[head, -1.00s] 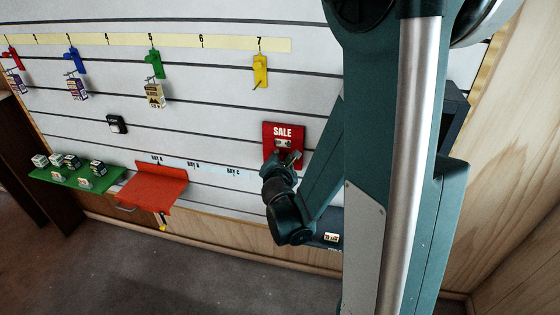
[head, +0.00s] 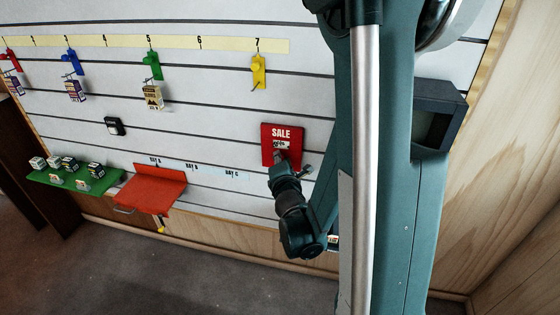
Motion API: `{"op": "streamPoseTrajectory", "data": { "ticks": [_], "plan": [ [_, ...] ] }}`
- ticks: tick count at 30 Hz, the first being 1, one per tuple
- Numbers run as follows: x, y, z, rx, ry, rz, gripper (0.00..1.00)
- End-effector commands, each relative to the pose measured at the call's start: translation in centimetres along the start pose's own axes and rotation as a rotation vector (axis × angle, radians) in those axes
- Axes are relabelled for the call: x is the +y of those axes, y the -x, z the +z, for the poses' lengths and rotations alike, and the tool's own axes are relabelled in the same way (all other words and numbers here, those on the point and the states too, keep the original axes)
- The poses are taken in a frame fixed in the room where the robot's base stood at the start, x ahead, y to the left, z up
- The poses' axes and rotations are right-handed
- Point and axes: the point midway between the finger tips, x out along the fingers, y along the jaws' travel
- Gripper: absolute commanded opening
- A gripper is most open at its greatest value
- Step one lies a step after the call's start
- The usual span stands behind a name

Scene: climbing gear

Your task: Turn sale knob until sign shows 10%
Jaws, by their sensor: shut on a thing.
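The red sale sign (head: 281,133) hangs on the white slatted wall, with the word SALE in white at its top. A small display window (head: 280,145) sits below the word; its number is too small to read. My gripper (head: 281,160) is at the lower part of the sign, reaching up from below. The sale knob is hidden behind my gripper, which appears shut on it. My wrist covers the sign's bottom edge.
A yellow hook (head: 259,71) is above the sign. A red shelf (head: 150,192) and a green shelf (head: 75,178) with several small boxes are at left. A dark box-like holder (head: 438,117) is at right. The wall left of the sign is mostly clear.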

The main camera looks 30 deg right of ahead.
Motion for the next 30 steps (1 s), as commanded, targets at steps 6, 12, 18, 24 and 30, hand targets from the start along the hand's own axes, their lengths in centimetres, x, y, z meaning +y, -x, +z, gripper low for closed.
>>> {"op": "streamPoseTrajectory", "data": {
  "ticks": [6, 12, 18, 24, 30],
  "plan": [
    [0.0, 0.0, 0.0, 0.0, 0.001, 0.0, 0.32],
    [0.0, 0.0, 0.0, 0.0, 0.001, 0.0, 0.35],
    [0.0, 0.1, 0.0, 0.0, 0.001, 0.0, 0.35],
    [0.0, 0.7, 0.0, 0.0, 0.002, 0.0, 0.35],
    [0.0, 2.4, -0.1, 0.001, 0.001, 0.0, 0.35]
  ]
}}
